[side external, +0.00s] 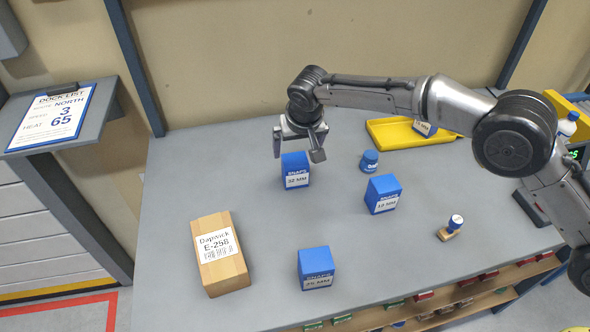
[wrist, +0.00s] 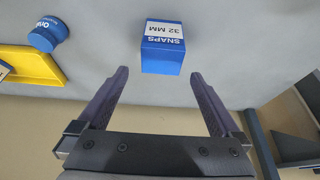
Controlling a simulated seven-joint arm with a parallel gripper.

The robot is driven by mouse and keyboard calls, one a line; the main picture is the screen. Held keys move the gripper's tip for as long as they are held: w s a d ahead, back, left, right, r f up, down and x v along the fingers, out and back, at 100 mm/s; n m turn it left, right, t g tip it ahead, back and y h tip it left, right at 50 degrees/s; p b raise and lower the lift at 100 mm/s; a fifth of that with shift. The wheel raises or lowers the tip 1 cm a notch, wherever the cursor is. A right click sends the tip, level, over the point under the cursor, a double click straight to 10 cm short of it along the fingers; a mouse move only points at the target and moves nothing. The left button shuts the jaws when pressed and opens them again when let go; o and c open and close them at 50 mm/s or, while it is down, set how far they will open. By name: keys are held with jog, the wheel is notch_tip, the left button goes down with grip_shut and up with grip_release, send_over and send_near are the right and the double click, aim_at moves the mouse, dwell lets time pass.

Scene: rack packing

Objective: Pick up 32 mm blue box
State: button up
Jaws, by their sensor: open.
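The 32 mm blue box (side external: 295,171) stands upright on the grey table, below my gripper in the side view. The box's top is partly behind the gripper there.
Other blue boxes stand at right (side external: 383,194) and front (side external: 316,268). A blue round container (side external: 369,161), a yellow tray (side external: 390,138) with a blue box, and a stamp (side external: 451,229) are to the right.

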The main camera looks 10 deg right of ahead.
aim_at(295, 160)
jog(key=shift+s+x, duration=0.2)
jog(key=shift+x, duration=1.35)
jog(key=shift+s+x, duration=0.2)
jog(key=shift+x, duration=1.35)
jog(key=shift+a+f, duration=0.1)
jog(key=shift+f, duration=0.1)
jog(key=c, duration=1.4)
jog(key=shift+r, duration=0.1)
jog(key=shift+c, duration=0.2)
